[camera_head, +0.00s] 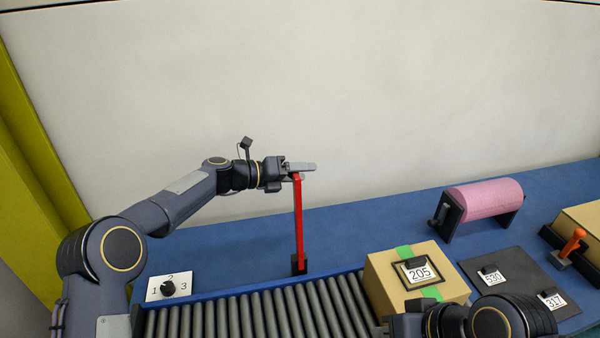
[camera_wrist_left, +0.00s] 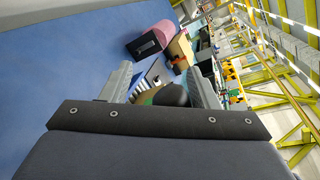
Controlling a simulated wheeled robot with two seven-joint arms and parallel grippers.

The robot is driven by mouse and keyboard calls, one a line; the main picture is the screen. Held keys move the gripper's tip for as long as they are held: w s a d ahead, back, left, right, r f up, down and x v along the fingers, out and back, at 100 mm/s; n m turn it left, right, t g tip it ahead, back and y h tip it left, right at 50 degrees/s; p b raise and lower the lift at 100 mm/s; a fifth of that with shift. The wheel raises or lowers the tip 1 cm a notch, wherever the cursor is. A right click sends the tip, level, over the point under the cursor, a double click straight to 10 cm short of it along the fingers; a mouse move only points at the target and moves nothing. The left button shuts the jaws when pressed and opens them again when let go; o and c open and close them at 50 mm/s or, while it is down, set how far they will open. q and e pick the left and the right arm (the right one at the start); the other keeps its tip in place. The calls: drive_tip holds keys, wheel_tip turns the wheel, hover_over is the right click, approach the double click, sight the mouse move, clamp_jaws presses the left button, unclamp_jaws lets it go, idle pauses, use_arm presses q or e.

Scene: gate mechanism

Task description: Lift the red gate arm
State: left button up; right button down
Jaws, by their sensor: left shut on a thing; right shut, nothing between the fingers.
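The red gate arm (camera_head: 298,225) stands upright in the head view, its lower end in a small dark mount (camera_head: 298,266) at the conveyor's back edge. My left gripper (camera_head: 301,171) is shut on the gate arm's upper end. Its two grey fingers show in the left wrist view (camera_wrist_left: 162,84), where I cannot make out the red arm. My right gripper (camera_head: 404,325) is shut and empty at the bottom edge of the head view, partly cut off, beside the cardboard box.
The roller conveyor (camera_head: 235,318) runs along the front. A cardboard box (camera_head: 385,285) labelled 205 stands at its right. A numbered dial (camera_head: 167,288), a pink roll (camera_head: 487,199), a dark mat (camera_head: 510,262) and an orange-handled lever (camera_head: 572,243) are around. A pale wall stands behind.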

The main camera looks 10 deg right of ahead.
use_arm(q)
drive_tip(key=w+b+v, duration=0.1)
drive_tip(key=v, duration=0.6)
drive_tip(key=shift+s+a+b, duration=0.35)
drive_tip(key=shift+s+b, duration=0.05)
